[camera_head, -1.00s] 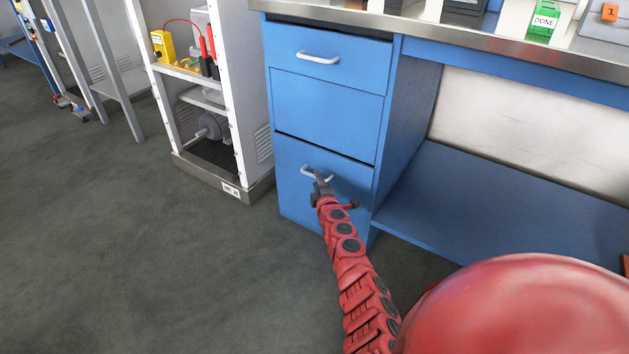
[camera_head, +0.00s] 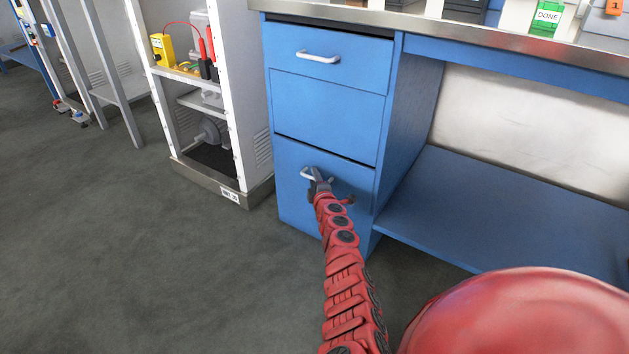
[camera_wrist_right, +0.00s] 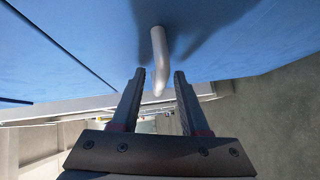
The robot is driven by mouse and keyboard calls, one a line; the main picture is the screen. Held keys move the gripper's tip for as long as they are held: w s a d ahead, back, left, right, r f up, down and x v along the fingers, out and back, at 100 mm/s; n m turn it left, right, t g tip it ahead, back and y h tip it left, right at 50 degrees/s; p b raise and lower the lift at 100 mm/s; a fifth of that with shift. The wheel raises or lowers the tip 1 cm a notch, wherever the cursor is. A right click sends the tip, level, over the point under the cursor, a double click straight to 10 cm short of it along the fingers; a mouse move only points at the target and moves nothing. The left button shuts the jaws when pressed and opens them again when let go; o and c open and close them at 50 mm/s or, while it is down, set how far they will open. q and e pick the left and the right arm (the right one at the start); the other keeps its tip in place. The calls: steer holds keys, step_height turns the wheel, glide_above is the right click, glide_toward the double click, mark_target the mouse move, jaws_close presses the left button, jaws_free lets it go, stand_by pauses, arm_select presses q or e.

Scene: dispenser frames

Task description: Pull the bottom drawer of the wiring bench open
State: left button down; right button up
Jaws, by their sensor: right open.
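The blue bottom drawer (camera_head: 300,214) of the wiring bench (camera_head: 330,87) is shut, its front in line with the cabinet. Its silver bar handle (camera_head: 307,173) is partly hidden behind my right gripper (camera_head: 318,180). In the right wrist view the handle (camera_wrist_right: 160,57) stands out from the blue drawer front (camera_wrist_right: 85,45), its near end between the two open fingers of the gripper (camera_wrist_right: 157,80). The fingers have not closed on it, and I cannot tell whether either touches it. My left gripper is not in view.
An upper drawer with its own handle (camera_head: 318,57) and a plain blue panel (camera_head: 325,113) sit above. A white equipment cabinet (camera_head: 240,120) stands close on the left. A blue shelf (camera_head: 500,210) is at right. Grey floor (camera_head: 150,270) in front is free.

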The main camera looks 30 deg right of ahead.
steer(key=shift+c, duration=0.2)
jaws_close()
stand_by(1.1)
